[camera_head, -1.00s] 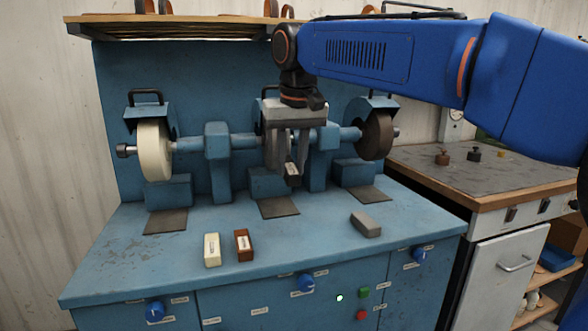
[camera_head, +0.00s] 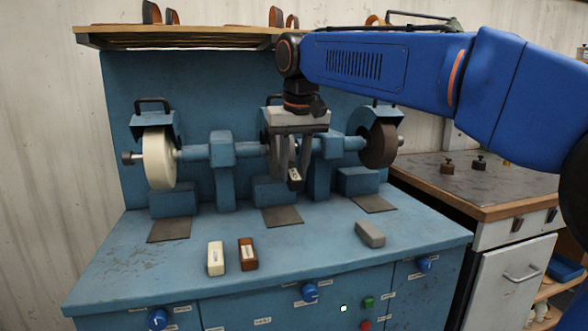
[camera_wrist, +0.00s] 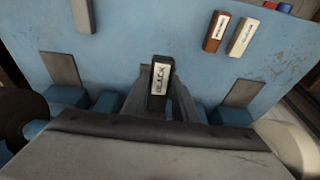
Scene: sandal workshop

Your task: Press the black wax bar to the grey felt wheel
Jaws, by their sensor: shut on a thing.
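My gripper (camera_head: 294,174) is shut on the black wax bar (camera_head: 296,183), whose pale label reads BLACK in the wrist view (camera_wrist: 160,77). The bar is held above the bench, in front of the middle wheel. The grey felt wheel (camera_head: 277,158) sits mid-shaft and is mostly hidden behind my gripper. I cannot tell whether the bar touches it. A cream wheel (camera_head: 159,160) is at the left and a dark brown wheel (camera_head: 380,146) at the right.
A white bar (camera_head: 216,259), a brown bar (camera_head: 248,255) and a grey block (camera_head: 370,235) lie on the blue bench (camera_head: 310,248). A wooden shelf (camera_head: 180,39) is above the wheels. Blue guards (camera_head: 155,124) cover the wheel tops.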

